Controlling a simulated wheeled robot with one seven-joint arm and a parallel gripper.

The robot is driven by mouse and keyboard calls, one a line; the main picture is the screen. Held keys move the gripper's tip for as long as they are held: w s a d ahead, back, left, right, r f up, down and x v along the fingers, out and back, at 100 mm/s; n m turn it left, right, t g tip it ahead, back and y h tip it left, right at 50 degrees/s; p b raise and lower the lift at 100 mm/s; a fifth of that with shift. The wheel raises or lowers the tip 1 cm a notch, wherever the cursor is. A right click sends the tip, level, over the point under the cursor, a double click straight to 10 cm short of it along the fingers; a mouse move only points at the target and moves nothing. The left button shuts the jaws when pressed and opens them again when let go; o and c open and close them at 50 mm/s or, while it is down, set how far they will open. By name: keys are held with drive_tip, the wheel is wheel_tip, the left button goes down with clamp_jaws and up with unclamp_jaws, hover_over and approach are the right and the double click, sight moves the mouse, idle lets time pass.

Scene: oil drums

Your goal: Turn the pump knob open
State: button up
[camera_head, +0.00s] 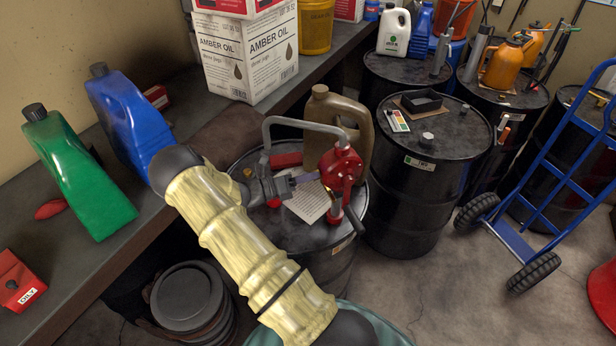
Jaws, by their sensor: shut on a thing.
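The red hand pump (343,166) stands on a black drum (330,262) in the middle of the view, with a grey bent pipe (300,122) rising over it to the left. My arm, in a pale yellow sleeve, reaches up from the bottom. My gripper (300,181) is at the left side of the pump, its fingertips at the pump body and shut on the knob there. The knob itself is mostly hidden by the fingers, so I cannot tell how far it is turned.
A printed sheet (308,203) and a tan jug (324,112) are on the same drum, close to the gripper. A workbench with green (78,178) and blue (128,118) bottles is at left. More drums (425,185) and a blue hand truck (570,165) stand at right.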

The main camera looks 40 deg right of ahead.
drive_tip(key=o, duration=1)
drive_tip(key=b+v, duration=0.7)
drive_tip(key=v, duration=1)
drive_tip(key=shift+a, duration=0.2)
